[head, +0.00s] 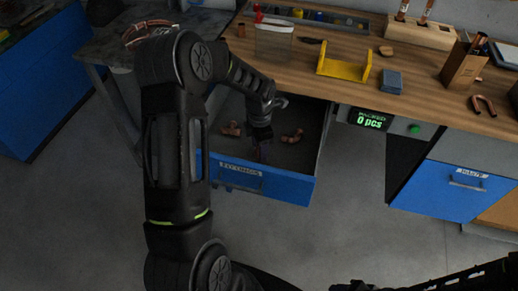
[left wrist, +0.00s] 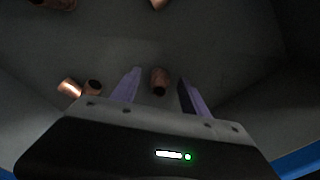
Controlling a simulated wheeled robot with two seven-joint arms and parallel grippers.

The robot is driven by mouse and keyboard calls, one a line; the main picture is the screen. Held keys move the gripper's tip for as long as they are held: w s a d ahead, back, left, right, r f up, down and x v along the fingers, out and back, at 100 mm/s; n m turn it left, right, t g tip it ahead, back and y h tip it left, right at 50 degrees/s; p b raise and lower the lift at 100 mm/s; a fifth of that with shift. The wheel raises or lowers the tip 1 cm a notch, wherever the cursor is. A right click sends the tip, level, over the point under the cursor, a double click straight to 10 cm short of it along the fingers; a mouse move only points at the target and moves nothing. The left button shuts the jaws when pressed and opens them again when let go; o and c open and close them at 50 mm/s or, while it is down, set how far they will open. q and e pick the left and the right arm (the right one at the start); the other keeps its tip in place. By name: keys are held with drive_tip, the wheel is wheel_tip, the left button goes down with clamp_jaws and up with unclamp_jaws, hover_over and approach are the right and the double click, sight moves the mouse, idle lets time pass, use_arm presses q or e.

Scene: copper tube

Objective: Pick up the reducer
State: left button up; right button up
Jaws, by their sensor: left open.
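An open blue-fronted drawer (head: 290,188) holds several copper fittings. My left gripper (head: 262,155) reaches down into it. In the left wrist view the gripper (left wrist: 158,92) is open, and a short copper piece (left wrist: 159,82) lies between its two fingers, apparently touching neither. It looks like a short round fitting and may be the reducer; its full shape is too dark to tell. In the head view my gripper hides this piece. My right gripper is not in view; only part of my right arm shows at the bottom right.
Other copper fittings lie in the drawer, at the left (head: 231,129) and right (head: 291,136); a pair (left wrist: 78,88) lies left of the fingers. The drawer walls enclose my gripper. The wooden bench top (head: 330,95) stands behind, with a yellow holder (head: 344,70).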

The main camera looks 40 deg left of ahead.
use_arm(q)
drive_tip(key=shift+c, duration=0.5)
clamp_jaws()
idle(0.5)
